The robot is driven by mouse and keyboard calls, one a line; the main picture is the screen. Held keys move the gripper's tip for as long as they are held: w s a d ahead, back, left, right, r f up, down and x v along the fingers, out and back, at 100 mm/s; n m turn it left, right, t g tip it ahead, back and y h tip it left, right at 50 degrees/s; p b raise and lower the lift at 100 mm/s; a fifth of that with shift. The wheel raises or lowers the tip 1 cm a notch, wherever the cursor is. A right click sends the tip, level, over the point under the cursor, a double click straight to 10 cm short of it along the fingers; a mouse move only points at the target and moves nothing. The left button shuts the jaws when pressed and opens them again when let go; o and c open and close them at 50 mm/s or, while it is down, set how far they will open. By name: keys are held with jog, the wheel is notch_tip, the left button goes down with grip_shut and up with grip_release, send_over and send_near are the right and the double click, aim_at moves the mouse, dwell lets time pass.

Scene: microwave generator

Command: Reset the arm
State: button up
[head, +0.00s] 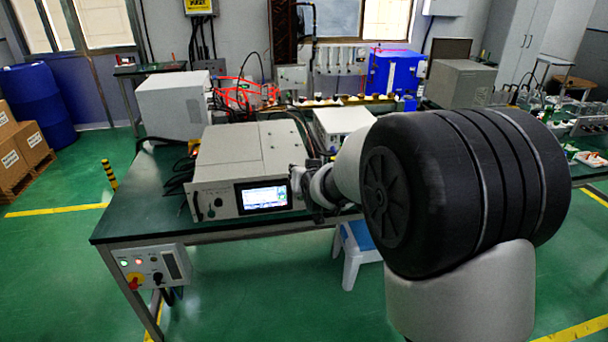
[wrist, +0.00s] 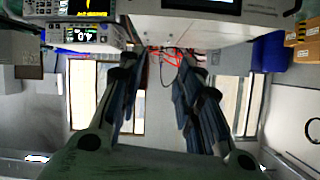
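The microwave generator (head: 240,165) is a light grey box with a lit screen on its front, near the front edge of the green-topped table (head: 130,215). In the head view my gripper (head: 308,188) is small and dark, in front of the generator's right end, partly hidden by my own arm. I cannot tell there whether it touches the generator. In the wrist view, which looks upside down, the two dark fingers of my gripper (wrist: 158,66) stand apart with nothing between them. The generator's front (wrist: 190,22) shows along the top of that view.
A control box (head: 152,265) with a red knob hangs under the table's left front. A blue and white stool (head: 358,245) stands below the table. Cardboard boxes (head: 22,150) and a blue barrel (head: 40,105) are at the far left. The green floor at front left is clear.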

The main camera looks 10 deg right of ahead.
jog(key=shift+s+r, duration=0.15)
jog(key=shift+s, duration=0.3)
jog(key=shift+r, duration=0.1)
jog(key=s+r+n+g, duration=0.1)
jog(key=s+r+g, duration=0.25)
jog(key=s, duration=1.35)
jog(key=s+f+g, duration=0.1)
jog(key=s+g, duration=0.1)
jog(key=s, duration=1.1)
jog(key=s+f+n+g, duration=0.1)
jog(key=s+f+g, duration=0.1)
jog(key=s, duration=1.1)
jog(key=shift+d+f+g, duration=0.15)
jog(key=shift+d+g, duration=0.2)
jog(key=shift+d, duration=0.1)
